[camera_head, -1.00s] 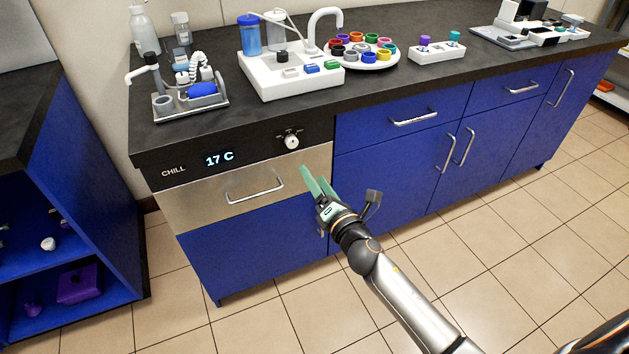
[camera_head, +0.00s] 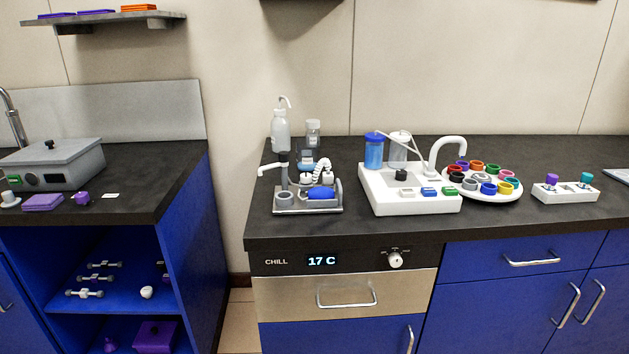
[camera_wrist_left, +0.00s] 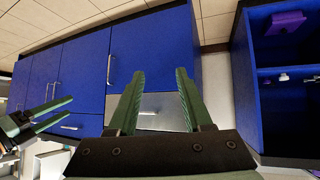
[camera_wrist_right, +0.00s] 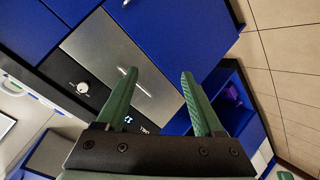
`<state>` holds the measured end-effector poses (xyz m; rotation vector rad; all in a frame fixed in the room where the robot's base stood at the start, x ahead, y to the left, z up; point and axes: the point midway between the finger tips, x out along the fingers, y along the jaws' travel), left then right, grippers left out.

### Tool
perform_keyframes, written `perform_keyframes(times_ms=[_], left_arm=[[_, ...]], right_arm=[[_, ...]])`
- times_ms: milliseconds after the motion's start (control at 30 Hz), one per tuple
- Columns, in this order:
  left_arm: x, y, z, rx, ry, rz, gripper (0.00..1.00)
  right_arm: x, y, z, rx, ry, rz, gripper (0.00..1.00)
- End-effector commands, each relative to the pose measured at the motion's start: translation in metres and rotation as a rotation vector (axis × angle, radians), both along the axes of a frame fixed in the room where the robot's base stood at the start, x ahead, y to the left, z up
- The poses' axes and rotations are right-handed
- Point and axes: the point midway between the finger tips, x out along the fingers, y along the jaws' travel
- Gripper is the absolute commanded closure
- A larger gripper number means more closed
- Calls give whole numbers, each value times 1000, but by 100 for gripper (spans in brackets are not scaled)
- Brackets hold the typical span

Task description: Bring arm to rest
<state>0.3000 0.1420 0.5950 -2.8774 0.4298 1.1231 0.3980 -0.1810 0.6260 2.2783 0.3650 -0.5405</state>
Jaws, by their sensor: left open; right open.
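Neither arm shows in the head view. My left gripper (camera_wrist_left: 160,78) has its two green fingers spread and empty in the left wrist view, with the steel drawer front (camera_wrist_left: 155,104) and blue cabinets beyond. My right gripper (camera_wrist_right: 158,75) has its green fingers apart in the right wrist view, nothing between them. Beyond it are the steel drawer (camera_wrist_right: 107,40) and the CHILL panel's knob (camera_wrist_right: 82,88). Another pair of green fingers, which looks like my right gripper, shows at the left edge of the left wrist view. Neither gripper touches anything that I can see.
The dark counter (camera_head: 400,228) bears a small pump rig (camera_head: 308,210), a white bioreactor base (camera_head: 410,207), a round tray (camera_head: 483,197) of coloured rings and a white block (camera_head: 565,196). A blue open shelf unit (camera_head: 195,260) stands left, beyond a floor gap.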

Motion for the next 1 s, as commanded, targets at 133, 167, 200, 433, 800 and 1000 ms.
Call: perform_keyframes(times_ms=[133, 167, 200, 433, 800, 1000], left_arm=[[0, 0, 0, -1, 0, 1, 50], [0, 0, 0, -1, 0, 1, 50], [0, 0, 0, -1, 0, 1, 50], [2, 4, 49, 2, -13, 10, 50], [-9, 19, 121, 20, -3, 42, 50], [-12, 28, 139, 28, -3, 61, 50]], right_arm=[[-64, 22, -24, 401, 223, -169, 31], [-76, 27, -27, 474, 264, -204, 31], [-91, 34, -30, 569, 324, -252, 31], [-102, 33, 9, 646, 361, -309, 31], [-109, 19, 86, 635, 347, -341, 31], [-112, 14, 106, 633, 341, -353, 31]])
